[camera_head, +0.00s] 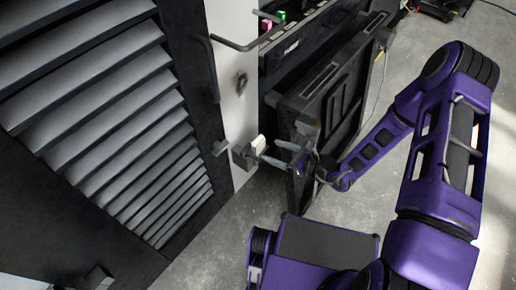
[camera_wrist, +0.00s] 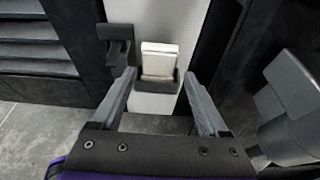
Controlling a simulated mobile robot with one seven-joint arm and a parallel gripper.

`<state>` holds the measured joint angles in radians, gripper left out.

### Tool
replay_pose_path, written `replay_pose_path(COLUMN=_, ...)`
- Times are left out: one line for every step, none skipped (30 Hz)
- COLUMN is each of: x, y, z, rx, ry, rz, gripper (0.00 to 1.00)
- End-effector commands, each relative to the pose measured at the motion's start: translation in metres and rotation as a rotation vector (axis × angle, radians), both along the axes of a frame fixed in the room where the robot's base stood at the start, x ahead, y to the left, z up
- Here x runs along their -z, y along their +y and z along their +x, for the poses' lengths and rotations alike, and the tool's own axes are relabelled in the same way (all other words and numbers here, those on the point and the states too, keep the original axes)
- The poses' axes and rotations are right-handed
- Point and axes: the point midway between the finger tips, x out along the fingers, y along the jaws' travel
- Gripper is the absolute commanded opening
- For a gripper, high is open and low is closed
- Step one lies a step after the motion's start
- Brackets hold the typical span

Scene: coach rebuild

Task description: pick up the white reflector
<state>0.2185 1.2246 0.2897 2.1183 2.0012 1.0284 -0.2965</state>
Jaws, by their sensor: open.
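The white reflector (camera_wrist: 160,59) is a small pale block sitting upright in a dark holder (camera_wrist: 158,85) on a light vertical panel. In the head view the reflector (camera_head: 258,143) shows small, just beyond my fingertips. My gripper (camera_wrist: 159,76) is open and empty. In the wrist view its two fingers point toward the reflector, one to each side of it, with the reflector centred between them. In the head view my gripper (camera_head: 271,152) reaches left toward the panel. I cannot tell the exact gap between fingertips and reflector. The holder hides the reflector's lower part.
A dark bracket (camera_wrist: 116,40) juts out close to the left finger. A black louvred panel (camera_head: 110,110) stands on the left. A dark open door or tray panel (camera_head: 335,100) stands on the right, close to my forearm. Grey floor (camera_head: 225,235) lies clear below.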

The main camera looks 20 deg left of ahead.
Motion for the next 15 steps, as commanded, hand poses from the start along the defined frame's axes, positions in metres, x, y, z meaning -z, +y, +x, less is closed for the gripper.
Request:
replay_pose_path(x=0.001, y=0.003, z=0.001, rx=-0.001, ry=-0.001, rz=0.0, gripper=0.78)
replay_pose_path(x=0.001, y=0.004, z=0.001, rx=-0.001, ry=-0.001, rz=0.001, gripper=0.78)
replay_pose_path(x=0.002, y=0.005, z=0.002, rx=-0.001, ry=-0.001, rz=0.001, gripper=0.78)
replay_pose_path(x=0.002, y=0.006, z=0.002, rx=-0.001, ry=-0.001, rz=0.001, gripper=0.78)
replay_pose_path(x=0.002, y=0.008, z=0.003, rx=-0.001, ry=-0.001, rz=0.001, gripper=0.78)
replay_pose_path(x=0.003, y=0.011, z=0.004, rx=-0.001, ry=-0.001, rz=0.002, gripper=0.78)
replay_pose_path(x=0.003, y=0.014, z=0.005, rx=-0.001, ry=-0.001, rz=0.002, gripper=0.78)
replay_pose_path(x=0.004, y=0.018, z=0.006, rx=-0.002, ry=-0.001, rz=0.002, gripper=0.78)
replay_pose_path(x=0.005, y=0.023, z=0.008, rx=-0.004, ry=-0.002, rz=0.002, gripper=0.78)
replay_pose_path(x=0.006, y=0.028, z=0.009, rx=-0.004, ry=-0.002, rz=0.001, gripper=0.78)
replay_pose_path(x=0.007, y=0.032, z=0.011, rx=-0.003, ry=-0.002, rz=0.0, gripper=0.78)
replay_pose_path(x=0.009, y=0.038, z=0.013, rx=-0.004, ry=-0.002, rz=0.002, gripper=0.78)
replay_pose_path(x=0.011, y=0.042, z=0.015, rx=-0.004, ry=-0.002, rz=0.002, gripper=0.78)
replay_pose_path(x=0.012, y=0.045, z=0.017, rx=-0.003, ry=-0.002, rz=0.001, gripper=0.78)
replay_pose_path(x=0.013, y=0.049, z=0.018, rx=-0.001, ry=-0.001, rz=0.002, gripper=0.78)
